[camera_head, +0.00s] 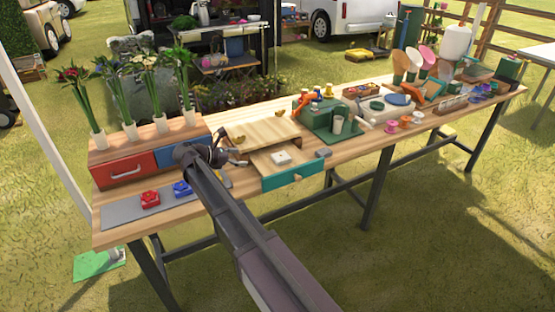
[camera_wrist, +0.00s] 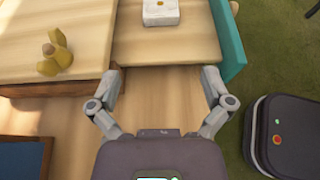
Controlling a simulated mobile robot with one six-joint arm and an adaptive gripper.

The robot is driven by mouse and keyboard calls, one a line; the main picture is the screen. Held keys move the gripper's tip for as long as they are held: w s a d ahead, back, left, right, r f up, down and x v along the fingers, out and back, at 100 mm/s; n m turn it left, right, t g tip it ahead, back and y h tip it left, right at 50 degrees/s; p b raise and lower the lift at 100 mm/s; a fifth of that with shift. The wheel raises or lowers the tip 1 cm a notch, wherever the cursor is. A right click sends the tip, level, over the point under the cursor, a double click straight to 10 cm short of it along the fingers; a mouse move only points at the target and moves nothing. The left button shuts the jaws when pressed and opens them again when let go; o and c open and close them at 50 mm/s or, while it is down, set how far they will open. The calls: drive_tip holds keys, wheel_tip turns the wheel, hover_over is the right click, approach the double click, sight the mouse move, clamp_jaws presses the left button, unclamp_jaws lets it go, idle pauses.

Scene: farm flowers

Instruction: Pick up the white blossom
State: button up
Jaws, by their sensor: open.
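The white blossom (camera_head: 281,158) is a small, squarish white piece with a yellowish spot on top. It lies on the wooden floor of an open drawer (camera_head: 292,175) with a teal front. In the wrist view the white blossom (camera_wrist: 160,13) is at the top edge and partly cut off. My gripper (camera_wrist: 162,73) is open and empty, its two fingers spread wide. The blossom is beyond the fingertips, roughly midway between them, and nothing touches it. In the head view my gripper (camera_head: 222,155) is just left of the open drawer.
A wooden box top (camera_head: 262,131) carrying a yellowish knobbed piece (camera_wrist: 54,56) is beside the drawer. A red blossom (camera_head: 150,199) and a blue blossom (camera_head: 182,188) lie on a grey mat (camera_head: 122,211). Vases of flowers stand behind a red drawer (camera_head: 124,170). Tools crowd the table's right.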

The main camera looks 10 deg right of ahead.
drive_tip(key=shift+s+a, duration=0.1)
drive_tip(key=shift+a, duration=0.05)
drive_tip(key=shift+d+f+b, duration=0.35)
drive_tip(key=shift+d+f, duration=0.05)
drive_tip(key=shift+d, duration=0.05)
drive_tip(key=b, duration=0.3)
approach(274, 159)
drive_tip(key=x, duration=0.4)
drive_tip(key=shift+f, duration=0.1)
drive_tip(key=shift+b+x, duration=0.75)
drive_tip(key=shift+x, duration=1.85)
drive_tip(key=c, duration=0.9)
